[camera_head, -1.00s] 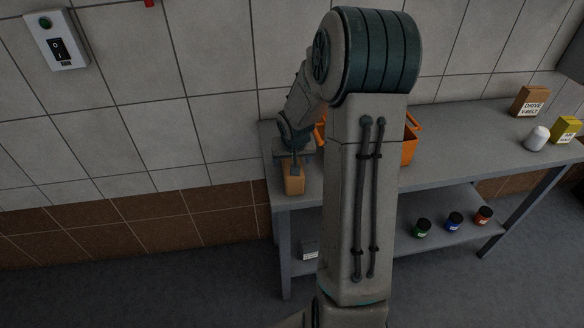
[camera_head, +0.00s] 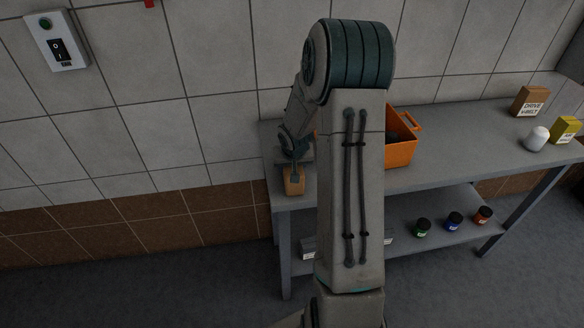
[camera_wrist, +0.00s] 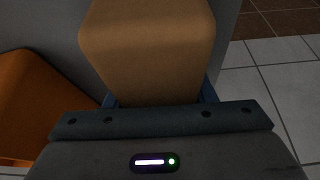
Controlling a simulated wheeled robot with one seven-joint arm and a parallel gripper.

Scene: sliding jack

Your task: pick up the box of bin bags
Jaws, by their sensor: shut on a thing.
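A tan box (camera_head: 294,184), which I take for the box of bin bags, is at the left end of the grey workbench (camera_head: 455,150). No label on it can be read. My gripper (camera_head: 294,168) is above it, pointing down, and is shut on it. In the wrist view the box (camera_wrist: 148,45) sits between the two blue fingers, and the near part of it is hidden by the gripper body. I cannot tell whether its underside touches the bench top.
An orange bin (camera_head: 401,150) stands right of the gripper, partly behind my arm. A drive-belt box (camera_head: 530,101), a white container (camera_head: 536,138) and a yellow box (camera_head: 565,130) are at the right end. Several jars, including a blue one (camera_head: 454,221), stand on the lower shelf.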

